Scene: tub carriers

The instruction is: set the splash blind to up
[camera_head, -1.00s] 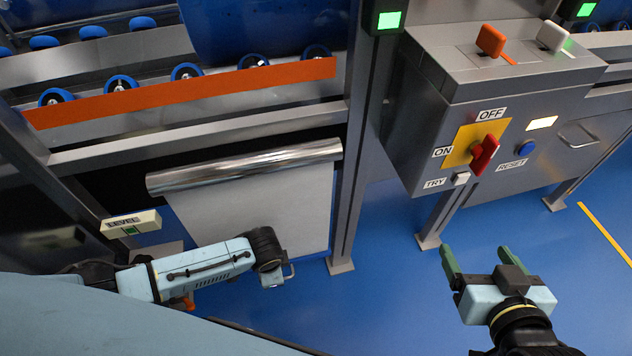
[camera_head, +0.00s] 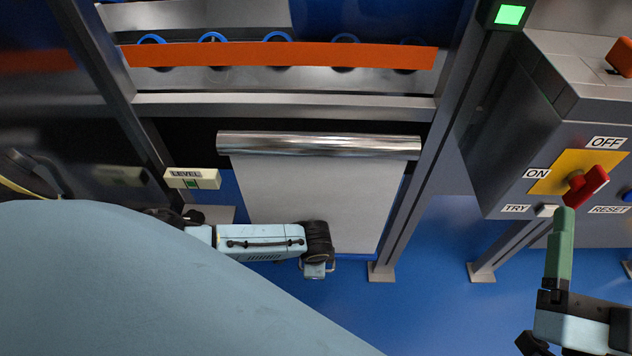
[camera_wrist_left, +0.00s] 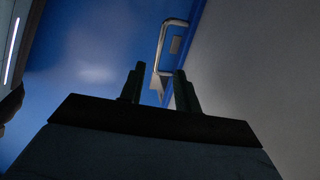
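The splash blind (camera_head: 320,190) is a pale sheet hanging down from a chrome roller (camera_head: 320,145) below the orange rail. A chrome loop handle (camera_wrist_left: 166,45) shows beside the blind's bottom edge in the left wrist view. My left gripper (camera_head: 316,270) is at the blind's lower edge in the head view. In the left wrist view its two fingers (camera_wrist_left: 159,85) are apart and empty, with the handle just beyond the tips. My right gripper (camera_head: 562,215) is in front of the grey control box. Only one green finger shows clearly, so its opening is hidden.
A LEVEL tag (camera_head: 192,178) is left of the blind. A steel post (camera_head: 415,185) stands on its right. The grey control box (camera_head: 500,150) has a red switch (camera_head: 587,187) and a TRY button (camera_head: 546,210). Blue floor is open below.

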